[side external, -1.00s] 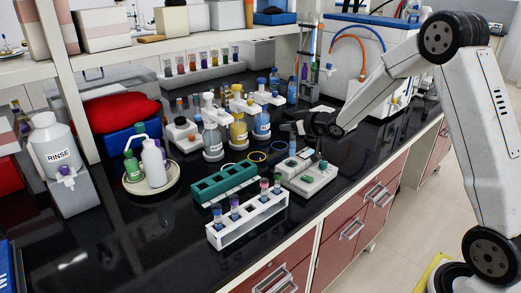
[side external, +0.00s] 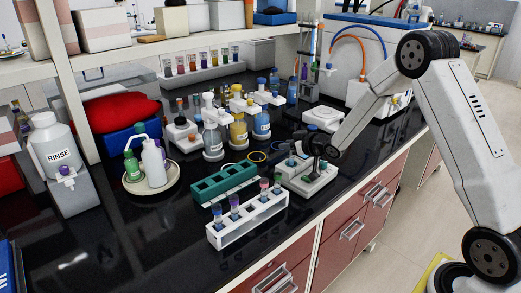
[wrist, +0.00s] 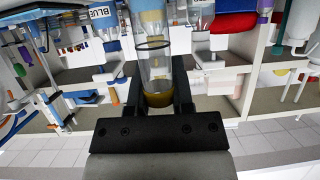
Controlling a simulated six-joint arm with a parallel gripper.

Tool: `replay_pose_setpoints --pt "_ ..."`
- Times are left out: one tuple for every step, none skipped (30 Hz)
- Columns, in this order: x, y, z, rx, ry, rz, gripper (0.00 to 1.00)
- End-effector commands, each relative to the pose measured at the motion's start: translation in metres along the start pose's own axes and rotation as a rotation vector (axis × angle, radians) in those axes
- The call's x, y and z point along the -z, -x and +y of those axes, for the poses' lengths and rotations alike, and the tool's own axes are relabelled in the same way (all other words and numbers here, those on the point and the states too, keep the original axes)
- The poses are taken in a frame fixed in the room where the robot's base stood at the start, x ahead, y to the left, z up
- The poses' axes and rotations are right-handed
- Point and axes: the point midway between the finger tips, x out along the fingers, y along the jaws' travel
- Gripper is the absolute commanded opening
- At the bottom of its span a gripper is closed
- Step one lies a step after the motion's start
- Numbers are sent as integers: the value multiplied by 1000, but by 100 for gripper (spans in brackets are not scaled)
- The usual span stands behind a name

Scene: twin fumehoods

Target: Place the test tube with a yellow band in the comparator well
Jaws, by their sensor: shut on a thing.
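My gripper (side external: 306,148) is low over the back part of the white comparator block (side external: 308,187) in the side view, hiding some of its top. In the wrist view my gripper (wrist: 158,88) is shut on a clear test tube (wrist: 157,68) with a dark ring around it and amber at its near end. Whether it has a yellow band is unclear, as yellow things show behind the glass. The side view does not show clearly whether the tube touches a well. A white rack (side external: 250,226) with several capped tubes stands left of the comparator.
A green rack (side external: 224,184) stands just behind the white rack. Reagent bottles, including a yellow one (side external: 238,133), stand behind the comparator. A white round-topped device (side external: 322,119) is behind my gripper.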

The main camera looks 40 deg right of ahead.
Motion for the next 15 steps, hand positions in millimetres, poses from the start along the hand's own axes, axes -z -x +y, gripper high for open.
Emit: replay_pose_setpoints --pt "0 0 0 0 0 1 0" --pt "0 0 0 0 0 1 0" --pt "0 0 0 0 0 1 0" --pt "0 0 0 0 0 1 0" --pt "0 0 0 0 0 1 0" --pt "0 0 0 0 0 1 0" --pt "0 0 0 0 0 1 0" --pt "0 0 0 0 0 1 0" --pt "-1 -1 0 0 0 1 0" --pt "-2 -1 0 0 -1 1 0" --pt "-2 -1 0 0 -1 1 0" --pt "-2 -1 0 0 -1 1 38" --pt "-2 -1 0 0 -1 1 47" --pt "-2 -1 0 0 0 1 57" --pt "-2 -1 0 0 0 1 64"
